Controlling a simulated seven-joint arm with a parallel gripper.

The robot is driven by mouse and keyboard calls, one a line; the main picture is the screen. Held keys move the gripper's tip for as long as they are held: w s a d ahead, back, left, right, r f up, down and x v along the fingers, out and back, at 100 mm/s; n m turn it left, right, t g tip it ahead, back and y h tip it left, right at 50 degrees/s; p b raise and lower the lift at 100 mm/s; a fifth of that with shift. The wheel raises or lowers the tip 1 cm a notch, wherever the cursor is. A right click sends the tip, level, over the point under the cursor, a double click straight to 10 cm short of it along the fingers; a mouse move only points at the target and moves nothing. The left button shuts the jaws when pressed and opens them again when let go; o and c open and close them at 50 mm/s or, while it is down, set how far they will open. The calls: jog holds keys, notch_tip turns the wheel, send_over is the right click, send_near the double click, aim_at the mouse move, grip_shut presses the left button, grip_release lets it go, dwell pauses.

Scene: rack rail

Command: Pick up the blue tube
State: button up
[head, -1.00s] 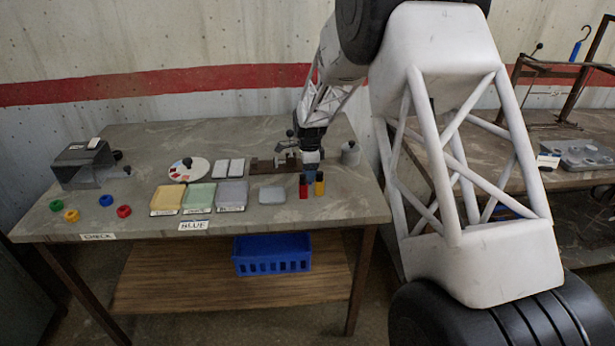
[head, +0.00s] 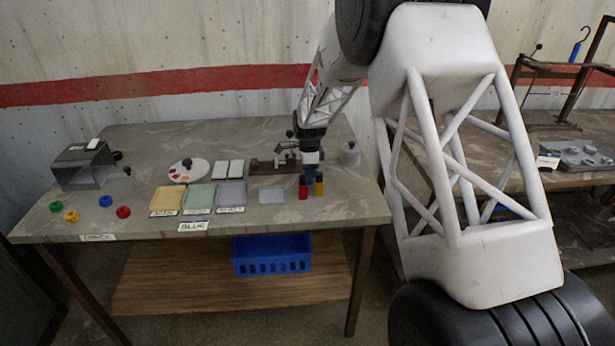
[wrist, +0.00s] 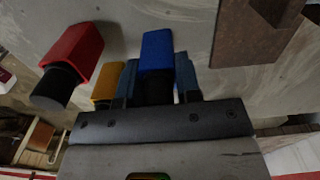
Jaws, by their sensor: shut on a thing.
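The blue tube (wrist: 157,50) is a square-sided blue body with a dark cap end, seen between my fingers in the wrist view. My gripper (wrist: 158,84) is shut on it, with one finger on each side. In the head view my gripper (head: 310,175) is low at the right part of the table, and the blue tube is mostly hidden there. A red tube (wrist: 75,55) with a black cap and a yellow tube (wrist: 107,88) stand close by. I cannot tell whether the blue tube is clear of the table.
The red tube (head: 303,193) and yellow tube (head: 319,187) flank the gripper closely. A grey pad (head: 272,196) lies to the left, then coloured pads (head: 198,196). A brown fixture (head: 268,166) and grey canister (head: 350,155) stand behind. A blue crate (head: 272,256) is on the lower shelf.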

jog(key=shift+r, duration=0.1)
jog(key=shift+r, duration=4.9)
jog(key=shift+a, duration=0.1)
